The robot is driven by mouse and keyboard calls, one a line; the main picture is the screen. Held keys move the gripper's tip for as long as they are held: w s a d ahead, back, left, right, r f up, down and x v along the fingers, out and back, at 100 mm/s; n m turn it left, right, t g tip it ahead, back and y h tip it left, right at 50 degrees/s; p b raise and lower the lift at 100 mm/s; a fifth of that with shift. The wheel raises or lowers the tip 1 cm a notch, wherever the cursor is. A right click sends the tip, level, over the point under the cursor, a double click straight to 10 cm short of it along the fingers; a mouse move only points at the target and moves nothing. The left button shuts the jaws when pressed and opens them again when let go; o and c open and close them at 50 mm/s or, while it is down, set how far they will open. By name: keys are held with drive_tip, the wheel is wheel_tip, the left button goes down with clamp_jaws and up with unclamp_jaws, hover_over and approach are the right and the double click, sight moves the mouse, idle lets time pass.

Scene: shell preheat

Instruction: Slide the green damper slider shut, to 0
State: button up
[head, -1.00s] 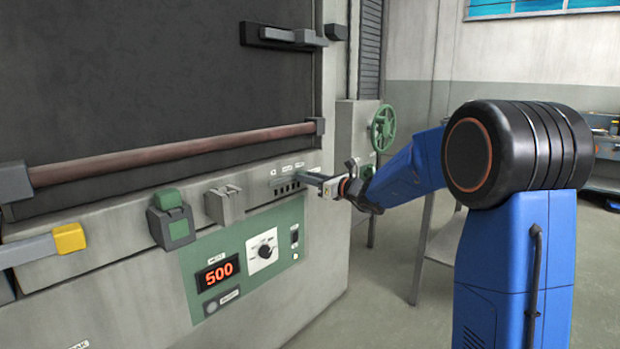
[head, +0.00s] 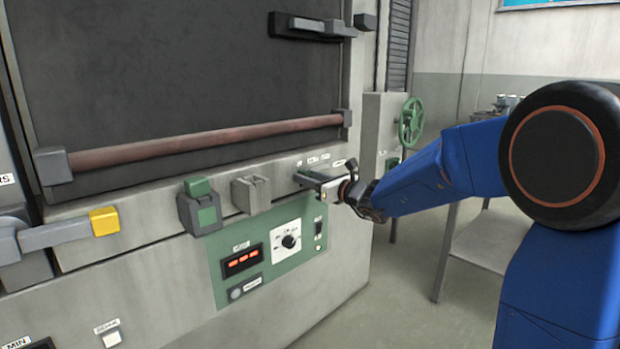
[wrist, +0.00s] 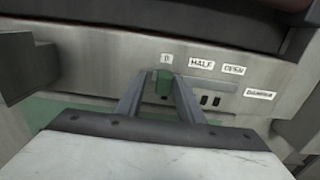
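The green damper slider (wrist: 164,84) shows in the wrist view as a small knob on the grey furnace front. It sits directly below the label 0 (wrist: 166,58), at the left end of its scale, with HALF and OPEN to its right. My gripper (wrist: 162,78) has one finger on each side of the knob, and the knob fills nearly all the space between the fingertips. In the head view my gripper (head: 317,182) reaches the furnace front below the door, and its fingers hide the knob there.
A green control panel (head: 268,282) with a display and dial lies below the gripper. A grey switch box with a green lid (head: 200,212) and a grey latch (head: 251,194) stick out to the left. A brown bar (head: 205,140) runs above. A green handwheel (head: 411,122) stands right.

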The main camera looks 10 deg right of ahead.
drive_tip(key=shift+d, duration=0.1)
drive_tip(key=v, duration=1.7)
drive_tip(key=shift+s, duration=0.15)
drive_tip(key=s+a+f+n+g, duration=0.3)
drive_tip(key=s+n, duration=0.2)
drive_tip(key=s, duration=0.2)
drive_tip(key=s+a+f+n+g+h, duration=0.1)
drive_tip(key=s+a+f+n+g, duration=0.15)
drive_tip(key=s+n, duration=0.4)
drive_tip(key=s+a+f+n+g, duration=0.25)
drive_tip(key=s+f+n, duration=0.2)
drive_tip(key=s, duration=0.25)
drive_tip(key=s+d+f+n+g+h, duration=0.1)
drive_tip(key=s+d+f+n+h, duration=0.2)
drive_tip(key=s+d+n, duration=0.3)
drive_tip(key=s+d+f+n+h, duration=0.4)
drive_tip(key=s+d+n+h, duration=0.2)
drive_tip(key=s+d, duration=0.2)
drive_tip(key=shift+s+d+n+g+h, duration=0.25)
drive_tip(key=shift+d+n+g+h, duration=0.05)
drive_tip(key=shift+d+n+g, duration=0.15)
